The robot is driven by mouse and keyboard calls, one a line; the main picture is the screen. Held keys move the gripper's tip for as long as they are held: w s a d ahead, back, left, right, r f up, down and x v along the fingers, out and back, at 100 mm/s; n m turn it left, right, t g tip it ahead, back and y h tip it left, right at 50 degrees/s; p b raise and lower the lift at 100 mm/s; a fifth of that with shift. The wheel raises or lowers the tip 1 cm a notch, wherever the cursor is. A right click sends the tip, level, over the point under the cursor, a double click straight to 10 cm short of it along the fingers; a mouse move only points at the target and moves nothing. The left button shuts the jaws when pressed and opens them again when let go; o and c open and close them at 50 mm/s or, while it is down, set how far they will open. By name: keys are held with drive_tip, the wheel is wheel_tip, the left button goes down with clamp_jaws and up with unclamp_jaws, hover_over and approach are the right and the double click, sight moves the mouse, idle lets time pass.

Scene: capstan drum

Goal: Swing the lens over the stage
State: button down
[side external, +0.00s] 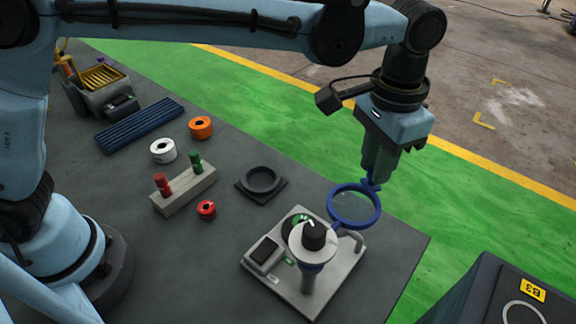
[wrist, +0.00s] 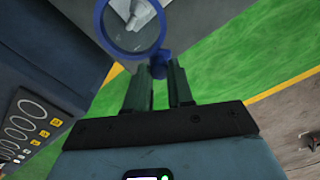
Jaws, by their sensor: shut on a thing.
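The blue ring-shaped lens (side external: 354,206) hangs off the right side of a grey-white base plate (side external: 275,281). Its arm runs to a post (side external: 309,279) topped by a pale disc and a black knob (side external: 314,236). My gripper (side external: 373,177) is shut on the small blue tab at the lens rim. The wrist view shows the lens (wrist: 131,52) just beyond my fingertips (wrist: 160,72), with the tab between them. A dark round spot with green (side external: 291,224) on the plate, perhaps the stage, is partly hidden by the disc; the lens is to its right.
A dark round dish (side external: 262,181), a wooden block (side external: 184,190) with red and green pegs, and several rolls lie left of the plate. A dark box marked B3 (side external: 510,295) stands at lower right. The green floor (side external: 440,190) is clear.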

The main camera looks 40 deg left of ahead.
drive_tip(key=s+a+n, duration=0.4)
drive_tip(key=a+n, duration=0.5)
drive_tip(key=a, duration=0.2)
drive_tip(key=shift+s, duration=0.2)
drive_tip(key=c, duration=1)
unclamp_jaws()
wheel_tip(320, 180, up, 12)
